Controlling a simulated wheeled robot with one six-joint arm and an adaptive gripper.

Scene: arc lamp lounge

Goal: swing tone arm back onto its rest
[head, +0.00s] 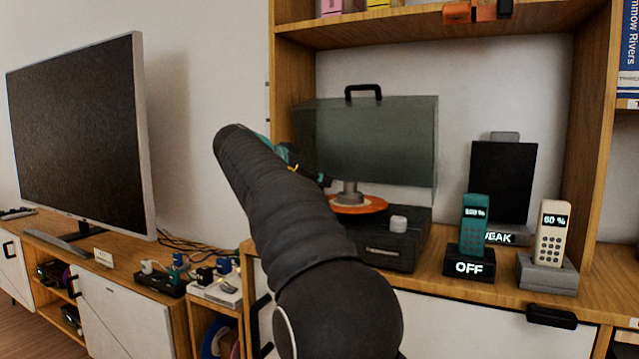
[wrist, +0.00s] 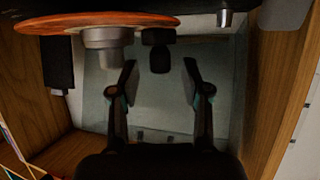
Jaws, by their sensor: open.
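The black turntable (head: 395,249) stands on the wooden shelf unit with its tinted lid (head: 385,140) raised. An orange record (head: 372,207) lies on it, with a grey cylinder (head: 349,190) at its middle. In the wrist view, which looks upside down, the record (wrist: 75,25) and grey cylinder (wrist: 105,58) are at upper left. My gripper (wrist: 159,68) is open, its fingers either side of a short dark piece (wrist: 157,50), possibly part of the tone arm; contact is not clear. In the head view my arm hides most of my gripper (head: 312,170), and the tone arm and rest cannot be made out.
A pale knob (head: 398,223) sits at the turntable's front right. Phones in docks (head: 470,262) stand to the right. Shelf uprights (head: 590,130) enclose the bay, with a shelf above. A television (head: 80,135) and small devices on a low cabinet are at left.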

